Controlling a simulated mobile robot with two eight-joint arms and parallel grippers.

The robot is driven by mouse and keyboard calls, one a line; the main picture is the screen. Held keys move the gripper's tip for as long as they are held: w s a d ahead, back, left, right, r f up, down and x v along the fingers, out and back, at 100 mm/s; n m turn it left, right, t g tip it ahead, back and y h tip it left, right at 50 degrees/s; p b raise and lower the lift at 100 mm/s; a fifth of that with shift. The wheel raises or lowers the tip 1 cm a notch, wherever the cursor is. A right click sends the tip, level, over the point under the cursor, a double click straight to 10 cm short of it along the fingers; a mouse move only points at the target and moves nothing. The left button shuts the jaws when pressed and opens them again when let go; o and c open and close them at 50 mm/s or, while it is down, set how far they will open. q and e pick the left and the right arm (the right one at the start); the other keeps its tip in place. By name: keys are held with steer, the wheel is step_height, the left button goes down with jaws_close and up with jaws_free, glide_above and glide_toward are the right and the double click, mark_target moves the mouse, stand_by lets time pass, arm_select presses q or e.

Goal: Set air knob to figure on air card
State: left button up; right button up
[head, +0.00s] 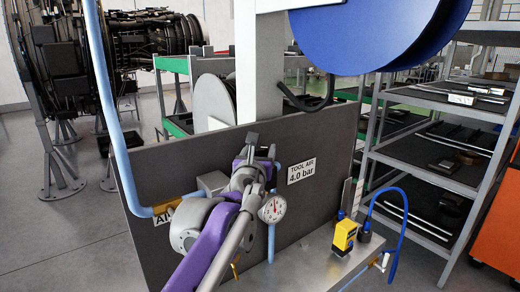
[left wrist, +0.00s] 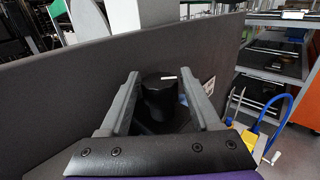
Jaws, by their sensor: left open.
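The air card (head: 302,171) on the dark panel reads "TOOL AIR 4.0 bar". A round white gauge (head: 272,208) with a red needle sits below and left of the card; its figures are too small to read. My left gripper (head: 262,147) is in front of the panel, left of the card. In the left wrist view the black air knob (left wrist: 157,100), with a white mark on top, stands between the open fingers of this gripper (left wrist: 160,78). I cannot tell whether the fingers touch it. In the head view my gripper and arm hide the knob. My right gripper is not in view.
A light blue pipe (head: 112,120) runs down the panel's left side. A yellow device (head: 344,236) and a blue hose (head: 402,222) are on the metal bench (head: 310,262) at right. A blue reel (head: 375,35) hangs above. Grey shelves (head: 440,180) stand at right.

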arm_select(q)
steer(key=shift+w, duration=0.15)
jaws_close()
steer(key=shift+d+n+y+b, duration=0.1)
steer(key=shift+n+y+b, duration=0.45)
steer(key=shift+y, duration=0.25)
steer(key=shift+r+n+y, duration=0.1)
steer(key=shift+n+y, duration=0.25)
steer(key=shift+y, duration=0.25)
steer(key=n+y+p, duration=0.2)
steer(key=y, duration=0.2)
steer(key=shift+r+n, duration=0.15)
steer(key=shift+n, duration=0.15)
steer(key=shift+f+n+g+y+p, duration=0.25)
steer(key=shift+n+y+p, duration=0.25)
steer(key=shift+y+p, duration=0.25)
